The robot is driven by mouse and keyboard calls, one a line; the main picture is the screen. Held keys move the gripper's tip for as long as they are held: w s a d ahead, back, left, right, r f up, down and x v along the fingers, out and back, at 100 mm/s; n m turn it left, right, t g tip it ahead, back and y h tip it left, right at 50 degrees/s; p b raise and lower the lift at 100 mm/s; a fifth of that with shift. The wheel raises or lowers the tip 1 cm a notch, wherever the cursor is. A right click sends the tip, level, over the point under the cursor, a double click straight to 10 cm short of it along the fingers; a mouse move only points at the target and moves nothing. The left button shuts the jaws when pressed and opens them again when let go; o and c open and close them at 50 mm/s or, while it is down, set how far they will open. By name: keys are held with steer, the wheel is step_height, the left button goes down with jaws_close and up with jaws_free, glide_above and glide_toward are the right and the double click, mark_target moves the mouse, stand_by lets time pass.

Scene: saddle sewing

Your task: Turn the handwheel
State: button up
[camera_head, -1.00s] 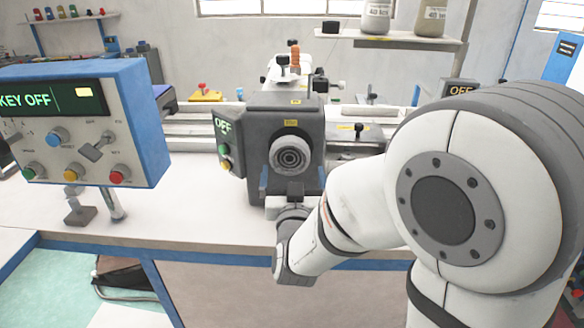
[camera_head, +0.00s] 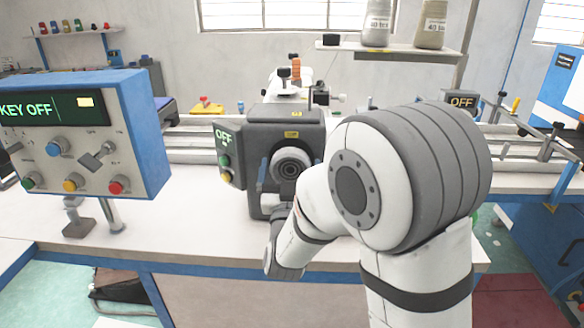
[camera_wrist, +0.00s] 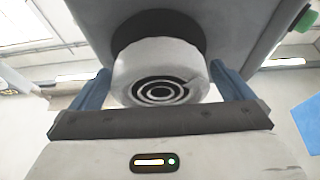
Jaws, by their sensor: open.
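The handwheel (camera_head: 291,166) is a pale grey round knob with dark concentric rings, on the front face of a dark grey machine housing (camera_head: 268,128). It also shows large in the wrist view (camera_wrist: 160,72). My gripper (camera_head: 274,178) is in front of the housing at the handwheel. In the wrist view my gripper (camera_wrist: 160,92) is open, with one blue finger on each side of the handwheel. The fingers look close to its sides; I cannot tell whether they touch it. My arm hides the lower right of the housing in the head view.
A control panel (camera_head: 84,140) reading "KEY OFF" stands at the left on a post. A small box (camera_head: 226,154) reading "OFF" with buttons sits left of the handwheel. The white table (camera_head: 180,215) is clear between panel and housing. A shelf (camera_head: 390,51) with spools is behind.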

steer(key=c, duration=0.9)
steer(key=shift+f+m+b, duration=0.15)
steer(key=shift+m+b, duration=0.25)
steer(key=shift+b, duration=0.45)
